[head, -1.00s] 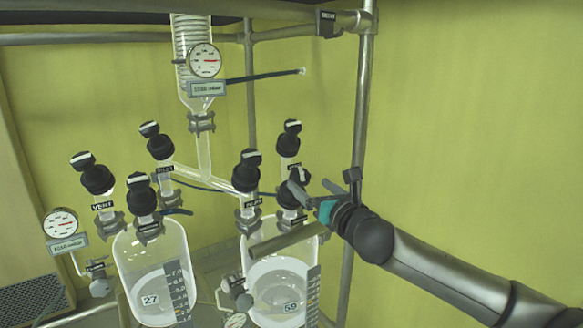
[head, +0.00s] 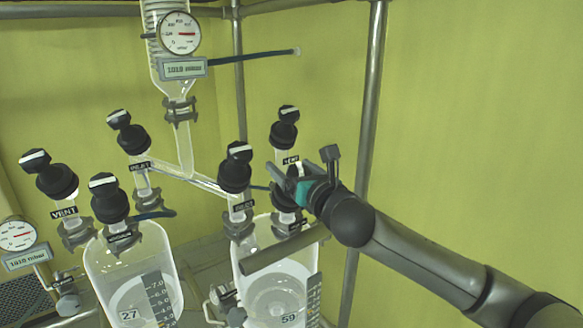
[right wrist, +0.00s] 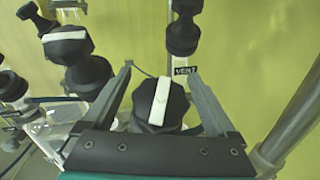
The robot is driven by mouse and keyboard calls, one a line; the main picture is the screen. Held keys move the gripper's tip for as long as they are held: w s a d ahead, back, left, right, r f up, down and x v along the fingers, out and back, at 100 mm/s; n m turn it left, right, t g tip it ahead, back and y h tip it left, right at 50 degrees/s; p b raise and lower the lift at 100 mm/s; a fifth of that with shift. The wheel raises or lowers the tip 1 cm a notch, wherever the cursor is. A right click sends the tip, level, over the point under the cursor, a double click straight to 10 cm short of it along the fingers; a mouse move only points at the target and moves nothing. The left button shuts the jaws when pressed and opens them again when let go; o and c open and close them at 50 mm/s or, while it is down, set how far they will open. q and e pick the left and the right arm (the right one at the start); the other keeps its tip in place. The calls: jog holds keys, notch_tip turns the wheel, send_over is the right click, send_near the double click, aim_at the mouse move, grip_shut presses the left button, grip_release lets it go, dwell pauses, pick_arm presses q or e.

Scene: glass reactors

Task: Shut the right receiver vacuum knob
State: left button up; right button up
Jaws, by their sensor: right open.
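The right receiver (head: 278,290) is a clear glass vessel marked 59, with three black knobs above it. The vacuum knob (head: 283,197) is the front right one, partly hidden by my right gripper (head: 288,178). In the right wrist view this black knob (right wrist: 160,103) has a white bar on top that runs nearly up and down the picture. It stands between the two fingers of my open right gripper (right wrist: 160,85), with a gap visible on each side. The knob's own label is not readable. My left gripper is not in view.
The receiver's vent knob (head: 284,128) stands behind, and another knob (head: 236,168) stands close on the left. The left receiver (head: 130,275), marked 27, has its own knobs. A metal post (head: 365,150) rises behind my right arm. The right side is open.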

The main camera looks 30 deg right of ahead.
jog(key=shift+c, duration=1.2)
jog(key=c, duration=1.1)
jog(key=shift+c, duration=0.2)
